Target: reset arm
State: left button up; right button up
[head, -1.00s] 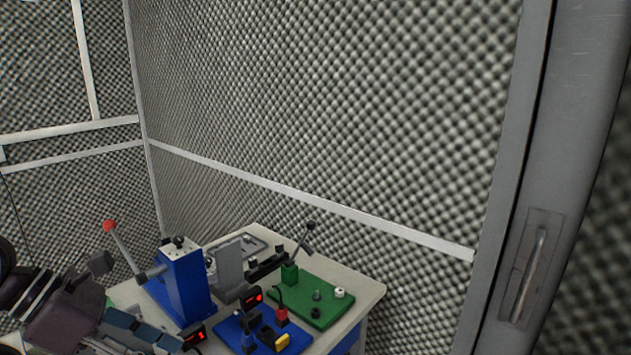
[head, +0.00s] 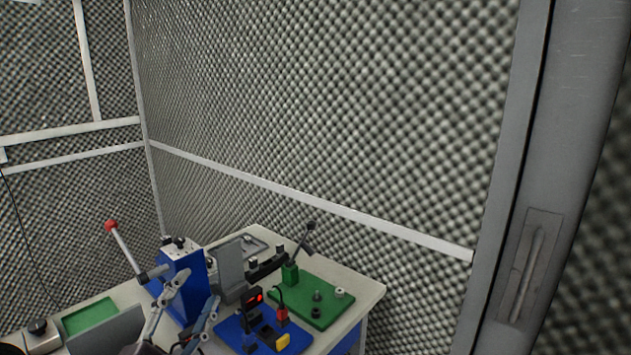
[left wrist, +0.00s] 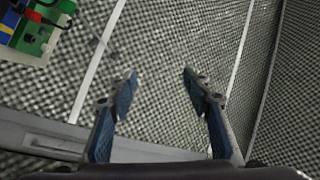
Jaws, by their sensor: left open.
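My left gripper (head: 196,290) shows at the bottom of the head view, its two grey-blue fingers spread and pointing up in front of the blue press (head: 186,268). In the left wrist view the gripper (left wrist: 160,78) is open, with nothing between the fingertips and foam wall behind them. The right gripper is not in either view.
The press has a red-knobbed lever (head: 125,247). Foam walls (head: 330,110) enclose the place. A handled door frame (head: 530,265) stands at right.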

pick_arm(q)
jog(key=s+a+f+n+g+y, duration=0.2)
jog(key=s+f+n+g, duration=0.25)
jog(key=f, duration=0.75)
jog(key=s+a+f+n+g+y, duration=0.2)
jog(key=s+f+n+g+y, duration=0.25)
jog(key=f, duration=0.65)
jog(key=s+d+f+n+g+h, duration=0.1)
jog(key=s+d+f+g, duration=0.1)
jog(key=s+f, duration=0.35)
jog(key=s+d+f+n+g+h, duration=0.1)
jog(key=s+f+g, duration=0.15)
jog(key=s, duration=0.55)
jog(key=s+d+f+g+h, duration=0.2)
jog(key=s+f+g, duration=0.1)
jog(key=s, duration=0.3)
notch_tip(320, 180, down, 30)
jog(key=g+b, duration=0.1)
jog(key=b, duration=0.4)
jog(key=s+a+f+b, duration=0.1)
jog(key=s+f+b, duration=0.1)
jog(key=s+f, duration=0.7)
jog(key=s+a+f+g+b, duration=0.1)
jog(key=s+a+f+b, duration=0.1)
jog(key=s+f, duration=0.7)
notch_tip(320, 180, down, 4)
jog(key=shift+s+a+r+y+b, duration=0.1)
jog(key=shift+s+a+y+b, duration=0.1)
jog(key=shift+y+b, duration=0.25)
